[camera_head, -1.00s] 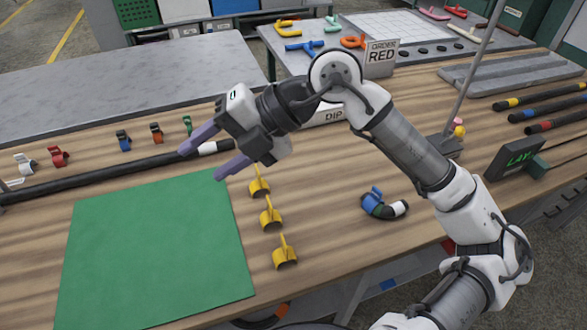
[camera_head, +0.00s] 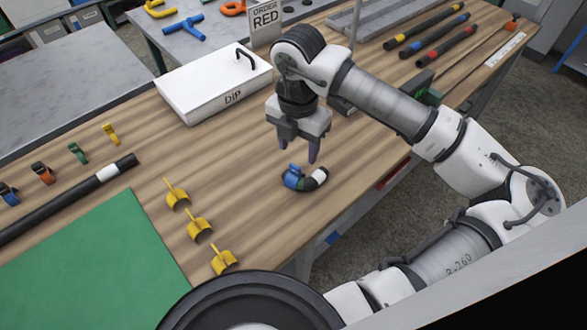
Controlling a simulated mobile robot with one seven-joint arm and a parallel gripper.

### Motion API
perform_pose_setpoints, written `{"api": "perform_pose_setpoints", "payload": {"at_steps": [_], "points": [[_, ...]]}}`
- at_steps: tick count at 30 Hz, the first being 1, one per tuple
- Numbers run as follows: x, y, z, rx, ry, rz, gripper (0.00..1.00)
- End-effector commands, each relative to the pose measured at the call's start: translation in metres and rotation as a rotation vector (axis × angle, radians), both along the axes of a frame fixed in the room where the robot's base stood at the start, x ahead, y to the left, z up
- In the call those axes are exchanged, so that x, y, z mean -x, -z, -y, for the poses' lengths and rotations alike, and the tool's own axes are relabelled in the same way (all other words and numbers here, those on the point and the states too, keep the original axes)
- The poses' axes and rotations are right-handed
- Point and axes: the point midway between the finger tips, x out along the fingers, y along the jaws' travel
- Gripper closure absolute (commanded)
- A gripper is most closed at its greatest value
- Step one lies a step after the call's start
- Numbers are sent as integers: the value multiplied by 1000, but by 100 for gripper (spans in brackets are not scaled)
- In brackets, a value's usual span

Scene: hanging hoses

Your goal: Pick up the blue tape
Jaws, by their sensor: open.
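A short curved black hose piece (camera_head: 314,186) lies on the wooden bench, with a white band at its right end and a green band near the middle. A blue piece (camera_head: 292,178) with a raised tab sits around its left end; I cannot tell whether it is tape or a clip. My gripper (camera_head: 298,154) points down just above and behind this piece. Its two purple fingers are apart and nothing is between them. One long black hose (camera_head: 452,26) at the back right carries a blue band.
Yellow clips (camera_head: 199,227) stand left of the hose piece, beside a green mat (camera_head: 95,265). A white box marked DIP (camera_head: 215,85) stands behind left. Small coloured clips (camera_head: 77,152) and a long black hose (camera_head: 65,205) lie at left.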

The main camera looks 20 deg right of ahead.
Motion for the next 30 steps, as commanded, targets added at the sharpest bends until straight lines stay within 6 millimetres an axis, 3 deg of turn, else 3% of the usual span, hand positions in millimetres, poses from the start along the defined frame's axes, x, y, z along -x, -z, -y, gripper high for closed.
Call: {"api": "perform_pose_setpoints", "payload": {"at_steps": [3,11,19,28,30], "points": [[0,16,0,-2,0,-2,47],[-2,33,-2,-4,-2,-1,47],[-6,70,-4,-3,-2,-1,47],[-6,77,-4,-1,-3,1,47],[-6,77,-4,-1,-3,1,56]]}}
